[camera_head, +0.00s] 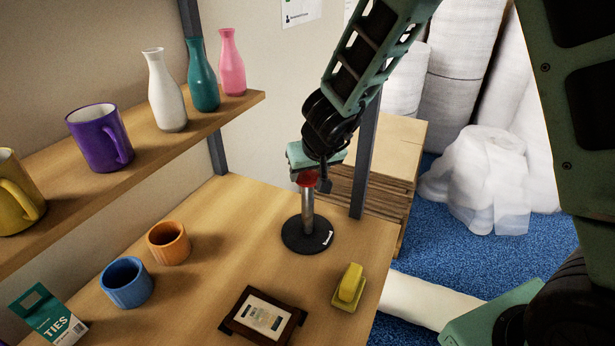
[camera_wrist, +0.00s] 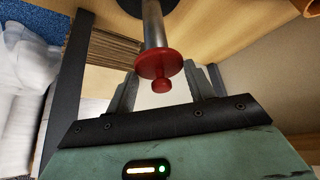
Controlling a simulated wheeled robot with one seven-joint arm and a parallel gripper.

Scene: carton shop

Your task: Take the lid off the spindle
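The red lid (camera_head: 305,180) sits on the top of the spindle (camera_head: 308,210), a grey metal post on a round black base standing on the wooden table. In the wrist view the lid (camera_wrist: 157,62) is a round disc with a small knob facing my gripper. My gripper (camera_wrist: 165,88) is open, with one finger on each side of the knob and visible gaps to both. In the head view my gripper (camera_head: 304,169) is directly above the lid and partly hides it.
A blue cup (camera_head: 126,283) and an orange cup (camera_head: 168,243) stand left of the spindle. A dark picture frame (camera_head: 240,333) and a yellow stapler-like object (camera_head: 348,288) lie in front. A shelf (camera_head: 185,138) with vases and mugs runs along the left.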

